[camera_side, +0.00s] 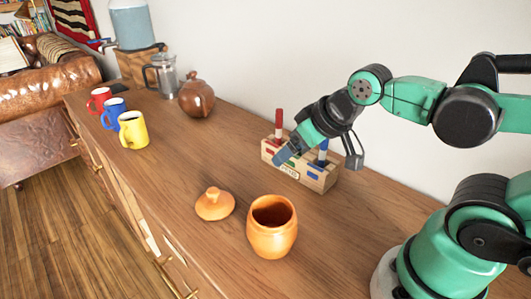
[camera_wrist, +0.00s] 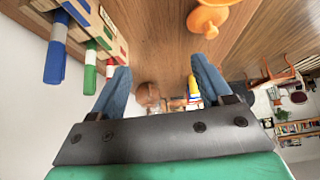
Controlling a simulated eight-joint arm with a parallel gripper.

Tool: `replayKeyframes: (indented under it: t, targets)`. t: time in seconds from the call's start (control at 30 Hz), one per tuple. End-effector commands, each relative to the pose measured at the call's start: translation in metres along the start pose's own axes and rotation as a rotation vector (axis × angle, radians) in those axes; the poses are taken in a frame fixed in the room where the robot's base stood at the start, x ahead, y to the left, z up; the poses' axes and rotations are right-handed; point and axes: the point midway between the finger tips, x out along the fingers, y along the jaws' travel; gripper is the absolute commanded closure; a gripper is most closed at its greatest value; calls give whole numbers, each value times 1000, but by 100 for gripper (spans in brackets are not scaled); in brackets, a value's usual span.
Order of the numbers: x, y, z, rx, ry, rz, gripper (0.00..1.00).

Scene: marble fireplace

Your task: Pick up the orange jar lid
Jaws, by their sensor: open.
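The orange jar lid (camera_side: 214,204) lies on the wooden cabinet top with its round knob facing up, to the left of the open orange jar (camera_side: 272,232).
A wooden block with coloured markers (camera_side: 318,178) stands close beside my gripper; in the wrist view the block (camera_wrist: 95,25) is at upper left. A brown pot (camera_side: 196,98), a metal press (camera_side: 163,75) and red, blue and yellow mugs (camera_side: 133,131) stand farther back. Bare wood surrounds the lid.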

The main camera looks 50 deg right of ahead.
Motion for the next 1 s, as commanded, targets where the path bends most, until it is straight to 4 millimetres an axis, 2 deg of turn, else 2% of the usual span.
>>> replayKeyframes:
  t: [0.17, 0.37, 0.5, 0.63, 0.8, 1.0]
  targets:
    - [1, -5, -10, 22, -43, -10, 28]
    - [16, -24, -40, 103, -196, -23, 28]
    - [40, -42, -57, 165, -320, -12, 28]
    - [68, -60, -66, 218, -433, 14, 28]
    - [102, -81, -65, 272, -547, 60, 28]
    - [123, -93, -60, 301, -610, 94, 28]
